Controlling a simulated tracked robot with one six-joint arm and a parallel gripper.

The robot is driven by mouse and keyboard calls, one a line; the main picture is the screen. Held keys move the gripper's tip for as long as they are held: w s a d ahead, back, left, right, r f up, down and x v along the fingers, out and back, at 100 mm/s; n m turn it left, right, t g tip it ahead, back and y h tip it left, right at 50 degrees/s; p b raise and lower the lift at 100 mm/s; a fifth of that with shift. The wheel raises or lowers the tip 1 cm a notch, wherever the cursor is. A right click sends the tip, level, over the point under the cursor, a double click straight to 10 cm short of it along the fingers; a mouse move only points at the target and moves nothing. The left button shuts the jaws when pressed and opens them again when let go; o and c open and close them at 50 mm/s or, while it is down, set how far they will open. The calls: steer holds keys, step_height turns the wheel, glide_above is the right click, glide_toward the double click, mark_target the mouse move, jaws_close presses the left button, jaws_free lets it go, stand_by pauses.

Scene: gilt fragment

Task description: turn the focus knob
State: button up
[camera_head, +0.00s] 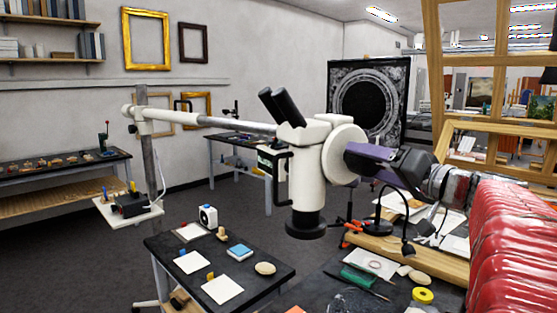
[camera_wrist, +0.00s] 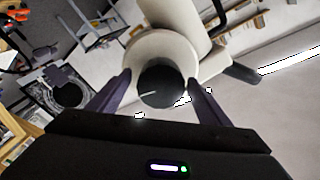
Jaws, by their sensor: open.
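The white microscope (camera_head: 306,180) hangs from a horizontal boom, with two black eyepieces and a black lens end pointing down. Its focus knob (camera_wrist: 165,84) is a black disc with a pale line, set on a round white housing (camera_head: 340,152) that faces my gripper. My gripper (camera_wrist: 159,79) has its two purple fingers open, one on each side of the knob in the wrist view. A small gap shows at the left finger; I cannot tell whether the right finger touches. In the head view my gripper (camera_head: 358,152) is close against the housing and hides the knob.
The boom (camera_head: 215,122) runs left to a vertical post. Below stands a dark table (camera_head: 205,262) with cards, a blue block and small items. A cluttered bench with a gooseneck lamp (camera_head: 407,247), yellow tape (camera_head: 422,295) and a green item lies under my arm.

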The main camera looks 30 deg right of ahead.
steer(key=shift+c, duration=0.7)
steer(key=c, duration=0.9)
steer(key=shift+d, duration=0.1)
steer(key=shift+m, duration=0.4)
steer(key=shift+f+m, duration=0.1)
steer(key=shift+m, duration=2.5)
